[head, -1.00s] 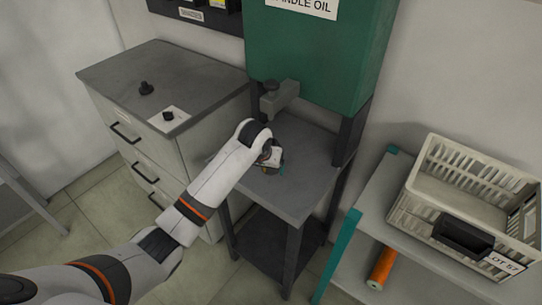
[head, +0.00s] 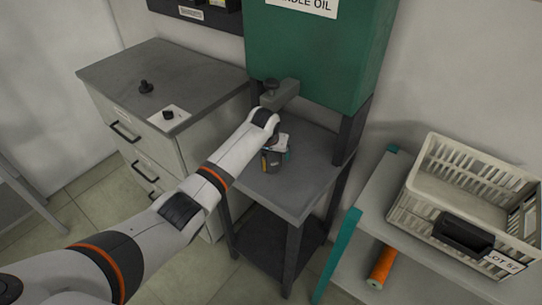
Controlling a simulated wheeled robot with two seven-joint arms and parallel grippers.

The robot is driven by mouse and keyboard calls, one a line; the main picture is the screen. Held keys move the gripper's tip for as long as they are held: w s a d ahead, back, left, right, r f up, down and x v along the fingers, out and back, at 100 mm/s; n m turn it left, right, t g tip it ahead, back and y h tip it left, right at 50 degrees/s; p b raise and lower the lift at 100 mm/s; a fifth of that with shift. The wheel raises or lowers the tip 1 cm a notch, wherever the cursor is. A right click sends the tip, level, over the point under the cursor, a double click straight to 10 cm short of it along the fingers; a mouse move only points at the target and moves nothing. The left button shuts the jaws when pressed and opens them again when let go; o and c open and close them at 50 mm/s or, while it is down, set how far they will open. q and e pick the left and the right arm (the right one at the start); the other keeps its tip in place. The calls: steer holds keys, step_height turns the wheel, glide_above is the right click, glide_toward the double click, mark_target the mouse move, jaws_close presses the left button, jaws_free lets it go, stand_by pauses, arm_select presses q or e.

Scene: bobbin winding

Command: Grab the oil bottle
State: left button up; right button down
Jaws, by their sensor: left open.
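My left arm reaches in from the lower left to the small grey stand under the green spindle-oil tank. My left gripper (head: 272,161) is at its end, dark and small, pointing down over the stand's top (head: 308,165). It is open. No oil bottle can be made out clearly; the wrist and gripper cover that spot. My right gripper is not in view.
The green tank (head: 315,50) with its grey tap (head: 281,95) hangs close above my wrist. A grey drawer cabinet (head: 185,75) stands left. At right, a shelf holds a cream crate (head: 420,160); an orange roll (head: 382,268) lies lower. The stand's front top is clear.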

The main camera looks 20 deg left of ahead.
arm_select(q)
steer(key=c, duration=1.2)
steer(key=shift+c, duration=1.4)
steer(key=shift+r, duration=0.1)
